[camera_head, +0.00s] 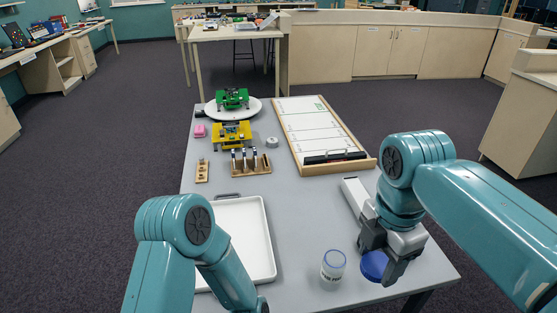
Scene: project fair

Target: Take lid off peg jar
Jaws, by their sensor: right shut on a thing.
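The peg jar (333,266) is a small clear jar with a pale label, standing upright near the front edge of the grey table. Its top shows no lid on it. The round blue lid (374,266) is just right of the jar, apart from it. My right gripper (381,268) is shut on the lid, with its dark fingers pointing down near the table's front right. I cannot tell how far the lid is above the table.
A white tray (268,277) lies left of the jar. A framed whiteboard (312,127) lies at the back right. A wooden block with pegs (250,170), a yellow model (232,134) and a green model (232,98) stand further back. The table's middle is clear.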

